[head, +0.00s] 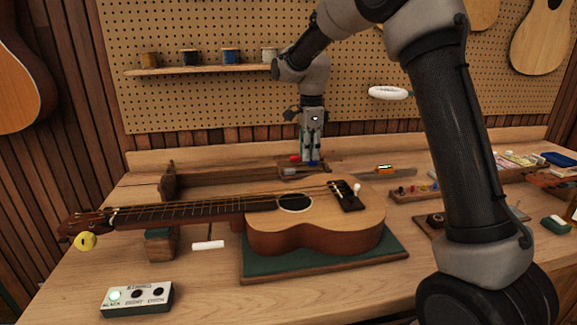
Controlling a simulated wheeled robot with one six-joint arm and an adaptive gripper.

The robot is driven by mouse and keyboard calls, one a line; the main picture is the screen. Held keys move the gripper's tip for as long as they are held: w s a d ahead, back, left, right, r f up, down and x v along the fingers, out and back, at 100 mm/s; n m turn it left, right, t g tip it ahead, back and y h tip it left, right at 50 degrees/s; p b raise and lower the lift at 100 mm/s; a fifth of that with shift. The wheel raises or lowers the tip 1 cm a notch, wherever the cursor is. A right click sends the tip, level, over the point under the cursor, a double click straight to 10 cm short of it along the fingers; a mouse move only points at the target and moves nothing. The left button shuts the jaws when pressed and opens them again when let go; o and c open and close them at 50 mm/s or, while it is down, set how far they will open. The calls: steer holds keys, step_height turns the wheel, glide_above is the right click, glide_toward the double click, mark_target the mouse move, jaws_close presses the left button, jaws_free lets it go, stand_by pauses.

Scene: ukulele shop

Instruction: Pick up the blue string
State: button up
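My gripper (312,152) points straight down at the back of the workbench, over a small wooden tray (288,173) behind the ukulele. Small red (295,158), blue (313,163) and pale (290,171) pieces show in the tray. The blue piece, which looks like the blue string, is right at the fingertips. I cannot tell whether the fingers touch it or are closed on it. The ukulele (270,225) lies face up on a green-topped pad (300,263), its neck pointing left over a support block (160,246).
A shelf (200,70) with several spools, one blue (231,55), is on the pegboard behind. A box with buttons (136,298) stands front left, one light green. Small parts trays (414,190) lie right.

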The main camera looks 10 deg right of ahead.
step_height(320, 180, down, 2)
steer(key=shift+f, duration=0.1)
steer(key=shift+c, duration=0.4)
steer(key=c, duration=0.3)
step_height(320, 180, up, 15)
steer(key=shift+r, duration=0.1)
stand_by(0.6)
